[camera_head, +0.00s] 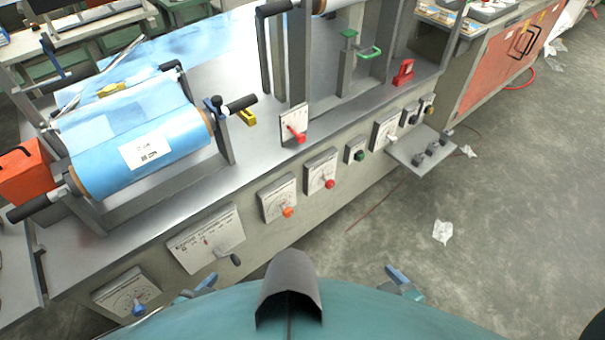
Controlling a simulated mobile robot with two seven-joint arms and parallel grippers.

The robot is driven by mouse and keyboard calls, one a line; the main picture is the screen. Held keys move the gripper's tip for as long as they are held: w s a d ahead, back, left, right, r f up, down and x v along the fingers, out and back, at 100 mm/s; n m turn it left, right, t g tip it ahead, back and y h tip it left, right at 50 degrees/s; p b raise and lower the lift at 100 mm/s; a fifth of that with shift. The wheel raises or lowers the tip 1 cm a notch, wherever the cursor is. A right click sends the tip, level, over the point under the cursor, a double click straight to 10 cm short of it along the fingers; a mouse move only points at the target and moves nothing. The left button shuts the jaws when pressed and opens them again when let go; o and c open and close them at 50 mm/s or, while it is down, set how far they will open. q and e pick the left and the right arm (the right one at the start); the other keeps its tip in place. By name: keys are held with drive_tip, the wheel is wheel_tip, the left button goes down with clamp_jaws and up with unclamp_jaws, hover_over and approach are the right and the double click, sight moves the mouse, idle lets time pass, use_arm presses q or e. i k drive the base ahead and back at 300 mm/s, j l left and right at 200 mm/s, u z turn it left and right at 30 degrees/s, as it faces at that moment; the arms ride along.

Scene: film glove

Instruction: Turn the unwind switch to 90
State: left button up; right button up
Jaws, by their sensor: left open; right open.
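Several switches line the machine's front panel, and their labels are too small to read, so I cannot tell which is the unwind switch. They include a dial with a blue knob (138,308), a wide plate with a black handle (235,259), a dial with an orange knob (288,211) and a dial with a red knob (329,184). A red lever (297,135) sits on a scale plate higher up. My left gripper (200,285) is open, low in the view, near the panel's lower left. My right gripper (403,280) is open over the floor, apart from the panel.
A blue film roll (140,150) lies in a frame on the machine top (260,190), beside an orange box (22,172). A small shelf (421,148) juts from the panel's right end. The grey floor at right is mostly free, with scraps of crumpled paper (442,232).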

sight(330, 184)
drive_tip(key=z, duration=0.25)
drive_tip(key=i+l+u, duration=0.3)
drive_tip(key=l+u, duration=0.15)
drive_tip(key=l, duration=1.25)
drive_tip(key=l+u, duration=0.45)
drive_tip(key=l, duration=1.25)
drive_tip(key=i+l+u, duration=0.15)
drive_tip(key=i+l, duration=0.2)
drive_tip(key=i, duration=0.1)
